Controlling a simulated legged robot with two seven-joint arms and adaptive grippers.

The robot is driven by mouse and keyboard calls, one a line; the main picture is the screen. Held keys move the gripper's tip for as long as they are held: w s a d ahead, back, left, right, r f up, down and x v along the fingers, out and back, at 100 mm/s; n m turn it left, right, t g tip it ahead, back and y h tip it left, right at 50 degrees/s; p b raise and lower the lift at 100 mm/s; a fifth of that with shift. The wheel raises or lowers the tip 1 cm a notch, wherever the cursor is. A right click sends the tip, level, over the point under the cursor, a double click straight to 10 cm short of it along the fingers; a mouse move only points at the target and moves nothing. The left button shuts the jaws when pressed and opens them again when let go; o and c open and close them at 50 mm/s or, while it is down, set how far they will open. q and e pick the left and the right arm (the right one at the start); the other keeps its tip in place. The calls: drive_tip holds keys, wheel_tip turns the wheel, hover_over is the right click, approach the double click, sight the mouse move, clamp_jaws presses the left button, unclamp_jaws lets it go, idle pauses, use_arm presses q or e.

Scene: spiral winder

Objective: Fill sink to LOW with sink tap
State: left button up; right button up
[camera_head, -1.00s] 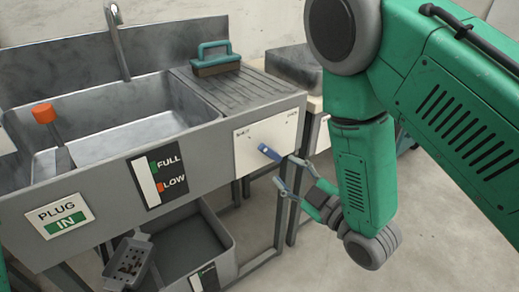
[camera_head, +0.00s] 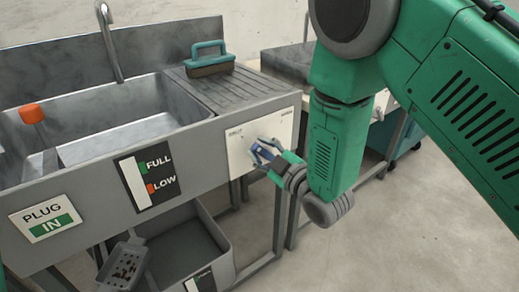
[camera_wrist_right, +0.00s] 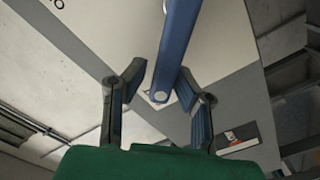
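The sink (camera_head: 75,160) is a grey metal basin with a curved spout (camera_head: 108,45) above its back edge. I cannot make out water in it or flowing from the spout. A blue lever, the tap handle (camera_head: 261,152), sits on a white panel (camera_head: 236,152) at the sink's front right. It also shows in the right wrist view (camera_wrist_right: 174,48). My right gripper (camera_head: 263,151) is at the lever, with its open fingers (camera_wrist_right: 160,86) on either side of it. Whether they touch it is unclear. The level gauge (camera_head: 132,184) shows FULL in green and LOW in red. My left gripper is out of view.
An orange-topped handle (camera_head: 32,115) stands in the basin's left side. A PLUG IN sign (camera_head: 45,218) is on the front. A teal-handled brush (camera_head: 208,62) lies on the drainboard (camera_head: 235,95). A lower tub (camera_head: 222,252) and a perforated basket (camera_head: 124,266) are below.

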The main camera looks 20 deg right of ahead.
clamp_jaws()
drive_tip(key=shift+a+r, duration=0.1)
drive_tip(key=shift+a, duration=0.25)
